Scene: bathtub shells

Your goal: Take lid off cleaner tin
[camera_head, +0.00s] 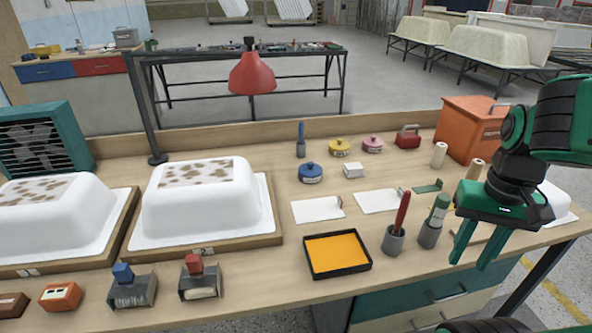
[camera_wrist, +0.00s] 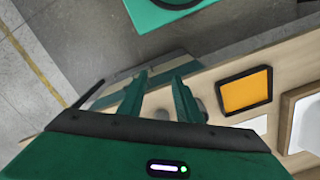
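Three small round tins with knobbed lids stand towards the back of the bench: a blue tin (camera_head: 310,173), a yellow tin (camera_head: 340,148) and a pink tin (camera_head: 372,145). All three have their lids on. Their labels are too small to read, so I cannot tell which is the cleaner tin. My gripper (camera_head: 469,262) is open and empty at the bench's front right, well to the right of and nearer than the tins. Its two fingers also show apart in the wrist view (camera_wrist: 159,77), with nothing between them. No tin is clear in the wrist view.
Near my gripper stand a cup with a green-topped tool (camera_head: 429,236) and a cup with a red-handled tool (camera_head: 393,240). A black tray of orange (camera_head: 338,276) lies left of them. White tub shells (camera_head: 205,215) fill the left. An orange box (camera_head: 468,128) stands at back right.

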